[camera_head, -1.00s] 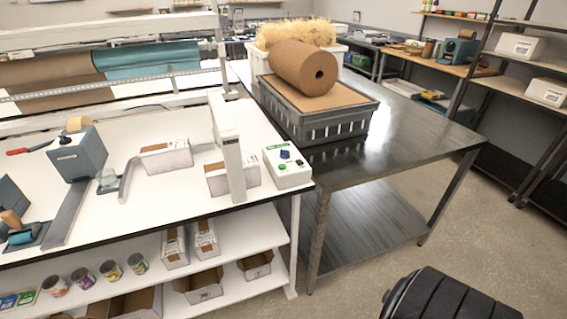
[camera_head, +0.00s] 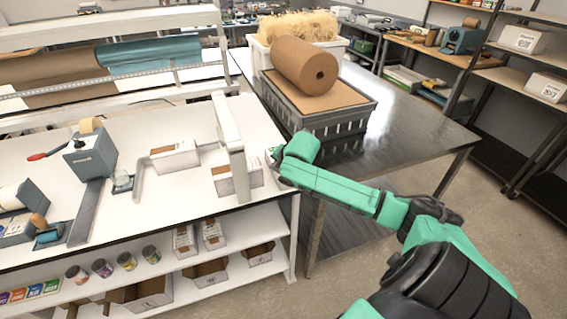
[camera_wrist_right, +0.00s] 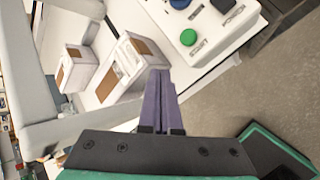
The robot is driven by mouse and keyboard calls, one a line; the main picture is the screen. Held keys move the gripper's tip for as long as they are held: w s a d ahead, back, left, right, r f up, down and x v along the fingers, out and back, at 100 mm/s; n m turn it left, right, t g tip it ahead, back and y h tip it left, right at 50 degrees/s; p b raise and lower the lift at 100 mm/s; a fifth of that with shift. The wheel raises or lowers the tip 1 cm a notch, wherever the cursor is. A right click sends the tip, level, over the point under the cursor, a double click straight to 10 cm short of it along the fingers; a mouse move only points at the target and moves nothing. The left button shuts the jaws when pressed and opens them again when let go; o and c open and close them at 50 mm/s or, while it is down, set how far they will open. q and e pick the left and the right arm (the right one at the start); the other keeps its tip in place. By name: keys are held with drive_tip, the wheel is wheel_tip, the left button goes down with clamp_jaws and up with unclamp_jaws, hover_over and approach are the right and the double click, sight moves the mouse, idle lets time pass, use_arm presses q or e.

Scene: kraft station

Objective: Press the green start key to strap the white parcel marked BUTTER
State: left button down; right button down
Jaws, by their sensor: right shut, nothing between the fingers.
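The green start key (camera_wrist_right: 188,37) is a round button on a white control box (camera_wrist_right: 205,22) in the right wrist view. My right gripper (camera_wrist_right: 161,75) is shut and empty, its purple fingers below and left of the key in that picture and apart from it. In the head view my right gripper (camera_head: 274,160) is over the table's right end, where my arm hides most of the control box. A white parcel (camera_head: 240,182) with a brown top sits at the white strapping arch (camera_head: 229,135). I cannot read BUTTER on any parcel. My left gripper is not in view.
Another white parcel (camera_head: 174,157) lies left of the arch, near a grey tape dispenser (camera_head: 91,152). A grey crate (camera_head: 345,115) bearing a brown paper roll (camera_head: 303,66) stands on the dark metal table (camera_head: 420,130). Cans and boxes fill the lower shelf (camera_head: 200,270).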

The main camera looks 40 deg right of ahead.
drive_tip(key=w+d+r+n+t, duration=0.1)
drive_tip(key=w+d+r+n, duration=0.1)
drive_tip(key=d+r, duration=0.3)
drive_tip(key=shift+d+r+n+h, duration=0.25)
drive_tip(key=shift+r+n+h, duration=0.15)
drive_tip(key=shift+r, duration=0.35)
drive_tip(key=shift+a, duration=0.1)
wheel_tip(320, 180, down, 7)
drive_tip(key=b, duration=0.6)
drive_tip(key=shift+r, duration=0.1)
wheel_tip(320, 180, down, 2)
idle(0.9)
